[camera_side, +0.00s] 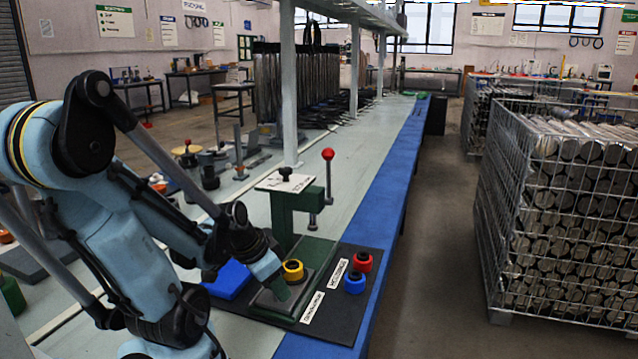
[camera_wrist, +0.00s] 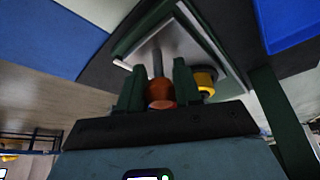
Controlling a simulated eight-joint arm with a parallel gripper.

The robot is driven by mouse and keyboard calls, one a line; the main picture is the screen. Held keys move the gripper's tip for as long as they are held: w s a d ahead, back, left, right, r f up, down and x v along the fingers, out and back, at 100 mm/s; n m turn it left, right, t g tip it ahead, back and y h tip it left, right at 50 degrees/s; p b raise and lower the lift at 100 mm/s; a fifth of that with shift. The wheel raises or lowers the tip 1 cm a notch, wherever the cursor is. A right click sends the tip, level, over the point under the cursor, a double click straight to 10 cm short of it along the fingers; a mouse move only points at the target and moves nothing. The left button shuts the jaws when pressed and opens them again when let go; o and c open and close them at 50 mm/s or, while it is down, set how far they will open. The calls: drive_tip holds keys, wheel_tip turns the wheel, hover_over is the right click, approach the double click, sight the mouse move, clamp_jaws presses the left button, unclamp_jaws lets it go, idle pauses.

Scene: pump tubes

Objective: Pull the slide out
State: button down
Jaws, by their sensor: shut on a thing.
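The slide is a grey plate (camera_side: 266,300) low at the front of the green press (camera_side: 312,215); in the wrist view it is a silver plate (camera_wrist: 185,48). A grey rod with an orange-brown knob (camera_wrist: 160,94) reaches from it toward me. My gripper (camera_wrist: 159,88) has its two green fingers on either side of this knob and is shut on it. In the side view my gripper (camera_side: 279,287) is low in front of the press and hides the knob. A yellow and black ring (camera_side: 293,270) sits on the slide, close beside my fingers; it also shows in the wrist view (camera_wrist: 205,83).
The press stands on a dark board (camera_side: 345,318) with two white labels. A red ring (camera_side: 362,262) and a blue ring (camera_side: 354,283) are on its right part. A blue tray (camera_side: 228,279) lies left.

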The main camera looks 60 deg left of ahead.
drive_tip(key=c, duration=1.1)
unclamp_jaws()
drive_tip(key=shift+s+d+f, duration=0.15)
drive_tip(key=shift+s+d, duration=0.1)
drive_tip(key=shift+s, duration=0.05)
drive_tip(key=shift+o, duration=1.3)
drive_tip(key=shift+w, duration=0.1)
drive_tip(key=v, duration=0.7)
drive_tip(key=shift+r, duration=0.25)
drive_tip(key=w+d+r+m+t+h, duration=0.1)
drive_tip(key=w+d+r+m+t, duration=0.1)
drive_tip(key=w+d, duration=1.1)
drive_tip(key=shift+w+d+r+t, duration=0.2)
drive_tip(key=shift+d+r+t, duration=0.25)
drive_tip(key=shift+d, duration=0.45)
